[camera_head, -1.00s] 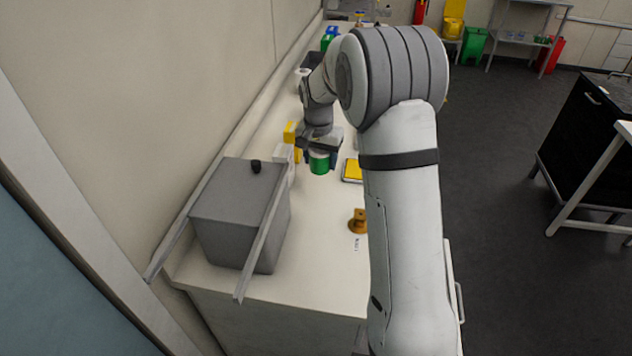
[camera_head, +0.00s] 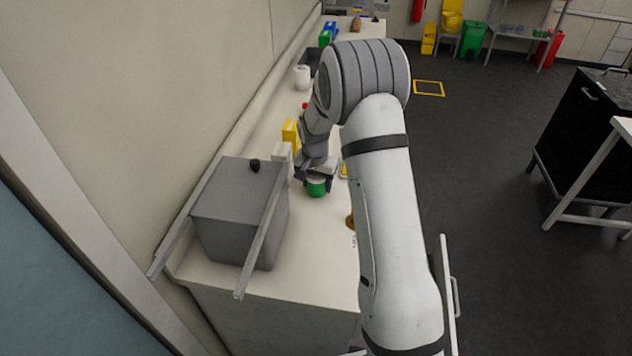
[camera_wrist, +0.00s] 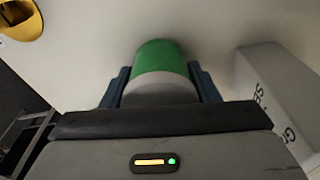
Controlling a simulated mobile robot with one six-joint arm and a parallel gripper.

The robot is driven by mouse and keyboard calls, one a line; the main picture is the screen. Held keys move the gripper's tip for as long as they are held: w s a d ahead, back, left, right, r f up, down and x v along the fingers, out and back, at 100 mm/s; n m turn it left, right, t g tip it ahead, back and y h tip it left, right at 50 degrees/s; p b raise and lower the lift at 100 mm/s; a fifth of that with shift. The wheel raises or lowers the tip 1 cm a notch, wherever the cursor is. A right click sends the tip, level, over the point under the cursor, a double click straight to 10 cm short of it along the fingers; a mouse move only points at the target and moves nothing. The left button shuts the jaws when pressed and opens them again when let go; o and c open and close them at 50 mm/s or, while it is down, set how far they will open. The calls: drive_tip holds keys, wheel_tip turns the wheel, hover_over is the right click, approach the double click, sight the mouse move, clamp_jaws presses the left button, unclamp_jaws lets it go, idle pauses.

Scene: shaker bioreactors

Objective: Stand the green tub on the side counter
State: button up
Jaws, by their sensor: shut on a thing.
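The green tub (camera_head: 316,188) is a small green cylinder with a pale lid, over the white counter (camera_head: 300,225) along the wall. My gripper (camera_head: 316,179) is shut on it from above. In the wrist view the green tub (camera_wrist: 158,58) sits between the two dark blue fingers of my gripper (camera_wrist: 160,85), its grey-white top nearest the camera. I cannot tell whether its base touches the counter.
A grey box (camera_head: 240,212) with metal rails stands left of the tub. A white carton (camera_wrist: 280,95) is close to the gripper. An orange object (camera_head: 350,221) lies to the right, partly behind my arm. Yellow boxes (camera_head: 290,134) stand behind. Bare counter lies in front.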

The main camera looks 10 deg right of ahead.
drive_tip(key=shift+f, duration=0.25)
drive_tip(key=o, duration=1)
drive_tip(key=shift+r, duration=0.1)
drive_tip(key=shift+o, duration=0.2)
drive_tip(key=r, duration=0.4)
drive_tip(key=s+r+b, duration=0.1)
drive_tip(key=r, duration=0.7)
drive_tip(key=shift+s+a+r+b, duration=0.1)
drive_tip(key=shift+s+a+b, duration=0.05)
drive_tip(key=shift+a+b, duration=0.25)
drive_tip(key=s+r+n+t, duration=0.1)
drive_tip(key=s+r+n, duration=0.1)
drive_tip(key=s+r, duration=0.45)
drive_tip(key=s+r+n, duration=0.1)
drive_tip(key=s+r, duration=0.2)
drive_tip(key=s, duration=0.6)
drive_tip(key=s+n+t, duration=0.1)
drive_tip(key=s+n, duration=0.2)
drive_tip(key=s, duration=1.3)
drive_tip(key=shift+s+d+f+y, duration=0.15)
drive_tip(key=shift+s+f+y, duration=0.15)
drive_tip(key=shift+f, duration=0.1)
